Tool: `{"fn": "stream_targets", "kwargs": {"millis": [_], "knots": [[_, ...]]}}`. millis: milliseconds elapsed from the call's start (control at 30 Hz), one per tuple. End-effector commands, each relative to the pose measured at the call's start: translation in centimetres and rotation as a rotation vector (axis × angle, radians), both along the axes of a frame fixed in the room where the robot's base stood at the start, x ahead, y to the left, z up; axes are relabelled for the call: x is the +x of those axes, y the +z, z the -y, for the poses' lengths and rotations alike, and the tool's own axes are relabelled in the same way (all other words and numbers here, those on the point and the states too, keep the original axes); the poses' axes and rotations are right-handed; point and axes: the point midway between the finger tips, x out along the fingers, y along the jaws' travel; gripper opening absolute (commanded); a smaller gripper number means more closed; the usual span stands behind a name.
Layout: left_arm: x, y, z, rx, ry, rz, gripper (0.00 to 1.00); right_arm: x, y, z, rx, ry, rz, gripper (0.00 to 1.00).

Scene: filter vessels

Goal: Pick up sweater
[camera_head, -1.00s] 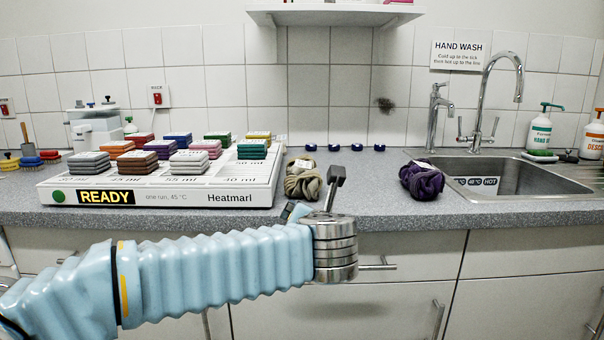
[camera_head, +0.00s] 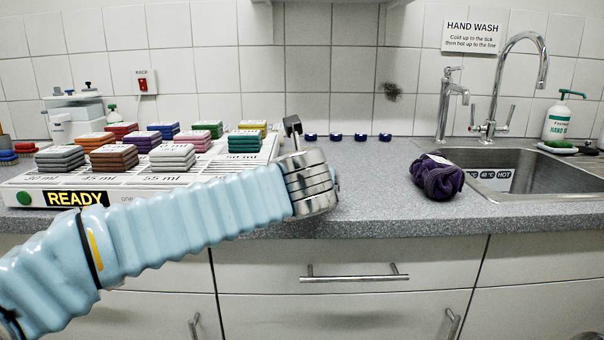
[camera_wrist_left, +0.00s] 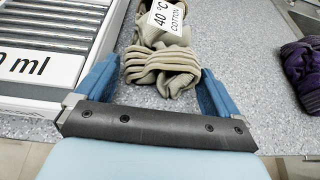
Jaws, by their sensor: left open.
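A beige knitted bundle (camera_wrist_left: 165,66), which looks like the folded sweater, lies on the counter in the left wrist view. It carries a white tag (camera_wrist_left: 168,18) reading 40 °C COTTON. My left gripper (camera_wrist_left: 158,72) is open, with one blue finger on each side of the bundle's near end. I cannot tell whether the fingers touch it. In the head view my left gripper (camera_head: 293,127) and wrist hide this bundle. A purple knitted bundle (camera_head: 437,178) lies farther right by the sink and also shows in the left wrist view (camera_wrist_left: 302,68). My right gripper is not in view.
A white Heatmarl board (camera_head: 130,180) with several coloured stacks stands left, close beside my left finger. The sink (camera_head: 540,172) is at the right. Several small blue items (camera_head: 335,137) sit at the back. Counter between the bundles is clear.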

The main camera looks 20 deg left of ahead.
Motion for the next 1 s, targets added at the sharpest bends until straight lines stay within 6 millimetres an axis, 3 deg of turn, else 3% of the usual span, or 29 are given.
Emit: {"fn": "stream_targets", "kwargs": {"millis": [333,633,933,1000], "knots": [[4.3,-1.3,-1.3,0.001,0.001,-0.001,0.96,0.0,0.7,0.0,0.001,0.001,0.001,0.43],[4.9,-1.6,-1.5,0.001,0.000,0.001,0.96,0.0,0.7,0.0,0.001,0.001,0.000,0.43],[4.9,-1.6,-1.4,0.001,-0.001,0.000,0.50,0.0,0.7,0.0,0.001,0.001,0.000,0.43],[4.9,-1.5,-1.4,0.001,-0.001,0.002,0.50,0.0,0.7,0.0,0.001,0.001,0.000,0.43]]}}
